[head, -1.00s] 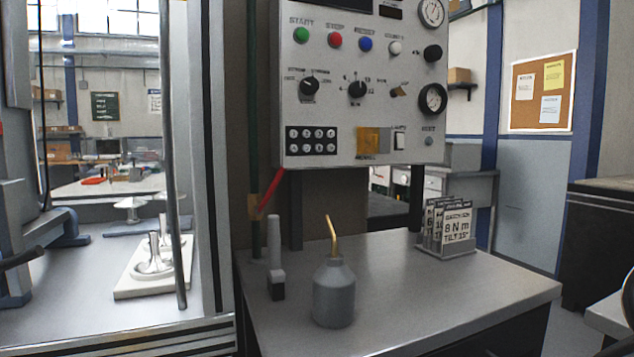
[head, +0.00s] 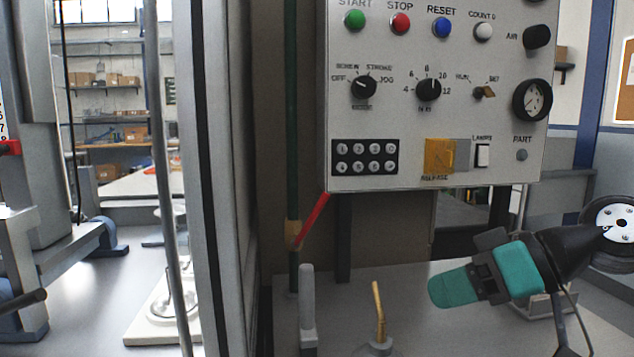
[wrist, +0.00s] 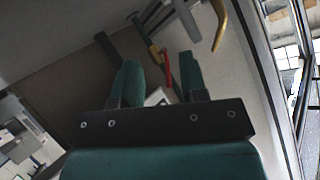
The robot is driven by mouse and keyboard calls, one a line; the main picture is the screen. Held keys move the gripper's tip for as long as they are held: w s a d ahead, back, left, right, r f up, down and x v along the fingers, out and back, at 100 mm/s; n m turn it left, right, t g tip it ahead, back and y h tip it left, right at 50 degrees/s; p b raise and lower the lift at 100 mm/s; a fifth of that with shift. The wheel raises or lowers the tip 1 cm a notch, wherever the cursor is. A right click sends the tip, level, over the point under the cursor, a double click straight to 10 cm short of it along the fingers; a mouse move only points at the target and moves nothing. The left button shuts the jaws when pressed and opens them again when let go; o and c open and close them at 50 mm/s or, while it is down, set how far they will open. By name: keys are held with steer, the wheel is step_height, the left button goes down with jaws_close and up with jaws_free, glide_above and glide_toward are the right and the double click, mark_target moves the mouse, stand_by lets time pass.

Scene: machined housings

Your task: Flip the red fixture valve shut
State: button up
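The red valve handle (head: 313,220) slants up and to the right from a brass valve body (head: 293,234) on a dark green upright pipe (head: 291,120), left of and below the control panel. My gripper (head: 440,288) is at the lower right in the head view, pointing left, with its teal fingers well to the right of the handle. In the wrist view the two fingers of my gripper (wrist: 160,70) stand apart with nothing between them. The red handle (wrist: 167,68) shows beyond them, in line with the gap and nearer the right finger.
The control panel (head: 400,120) hangs above the bench (head: 450,345). A grey upright handle (head: 307,310) and an oil can with a brass spout (head: 379,310) stand on the bench between my gripper and the pipe. A machine frame (head: 215,200) closes off the left.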

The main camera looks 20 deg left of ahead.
steer(key=w+a+r+n+y+p, duration=0.1)
steer(key=w+a+r+y+p, duration=0.15)
steer(key=w, duration=0.25)
steer(key=w+a+r+n+y+p, duration=0.1)
steer(key=w+r+y, duration=0.2)
steer(key=w, duration=0.1)
steer(key=p, duration=0.9)
glide_toward(317, 209)
steer(key=shift+g+y, duration=0.25)
steer(key=shift+g, duration=0.05)
steer(key=a, duration=1)
steer(key=shift+w+a+f, duration=0.1)
steer(key=shift+w+f, duration=0.15)
steer(key=shift+w, duration=0.1)
jaws_close()
